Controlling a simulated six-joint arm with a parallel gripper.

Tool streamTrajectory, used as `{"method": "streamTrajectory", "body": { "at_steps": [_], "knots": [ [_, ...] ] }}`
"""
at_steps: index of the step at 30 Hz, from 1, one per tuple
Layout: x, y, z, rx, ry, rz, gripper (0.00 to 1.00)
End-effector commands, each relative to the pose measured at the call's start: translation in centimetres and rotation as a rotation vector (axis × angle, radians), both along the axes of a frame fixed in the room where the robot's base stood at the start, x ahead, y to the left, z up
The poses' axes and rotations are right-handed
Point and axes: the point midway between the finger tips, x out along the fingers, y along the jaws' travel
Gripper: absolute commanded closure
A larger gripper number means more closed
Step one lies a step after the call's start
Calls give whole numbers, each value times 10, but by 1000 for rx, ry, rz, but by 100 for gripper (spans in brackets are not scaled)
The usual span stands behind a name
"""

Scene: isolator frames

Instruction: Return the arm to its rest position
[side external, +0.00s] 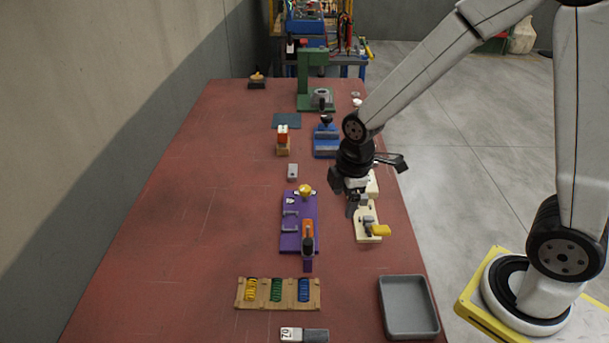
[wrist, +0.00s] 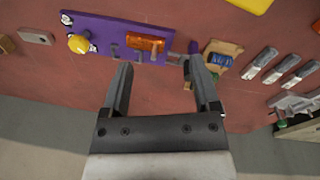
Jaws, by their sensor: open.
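My gripper (side external: 345,198) hangs above the right side of the red-brown table in the side external view, beside a cream fixture with a yellow handle (side external: 380,230). In the wrist view my gripper (wrist: 160,66) has its two fingers spread apart with nothing held between them. A purple board (side external: 298,240) lies to the left of the gripper in the side external view. It also shows in the wrist view (wrist: 105,30), beyond the fingertips, with a yellow knob (wrist: 79,43) and an orange cylinder (wrist: 146,43). I cannot tell the exact height of the fingertips above the table.
A blue fixture (side external: 326,145) and a green stand (side external: 304,80) are farther back. A wooden rack with coloured coils (side external: 264,294) and a grey tray (side external: 408,282) are in front. The table's left half (side external: 190,220) is mostly clear.

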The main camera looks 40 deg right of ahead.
Motion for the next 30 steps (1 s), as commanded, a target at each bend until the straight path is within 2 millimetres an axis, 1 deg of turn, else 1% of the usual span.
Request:
{"method": "streamTrajectory", "body": {
  "at_steps": [3,12,18,24,30],
  "knots": [
    [-12,-4,4,24,-17,-176,21],
    [-40,-14,11,95,-57,-618,21],
    [-58,-19,13,147,-79,-883,21],
    [-68,-21,14,179,-90,-1037,21],
    [-70,-22,14,187,-91,-1073,21]
  ]
}}
